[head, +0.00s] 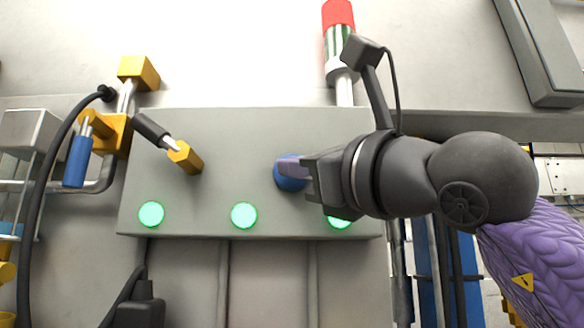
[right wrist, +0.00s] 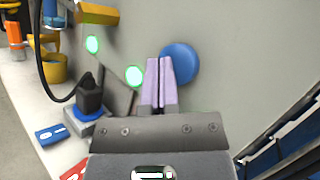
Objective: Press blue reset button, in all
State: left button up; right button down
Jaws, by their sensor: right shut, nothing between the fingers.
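The blue reset button (head: 287,180) is a round knob on the front of a grey panel (head: 215,140). My right gripper (head: 283,168) is shut and empty, with its purple fingertips in front of the button and hiding part of it. In the right wrist view, the button (right wrist: 180,63) shows just right of the shut fingertips (right wrist: 158,62). I cannot tell whether the fingertips touch it. My left gripper is not in view.
Green lights (head: 244,215) glow along the panel's lower edge. A red-topped signal lamp (head: 338,15) stands above the panel.

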jog(key=shift+w, duration=0.4)
dwell(0.7)
jog(key=shift+s, duration=0.1)
jog(key=s+b, duration=0.3)
jog(key=s, duration=0.3)
jog(key=shift+s+b, duration=0.25)
jog(key=shift+b, duration=0.05)
dwell(0.6)
dwell(0.6)
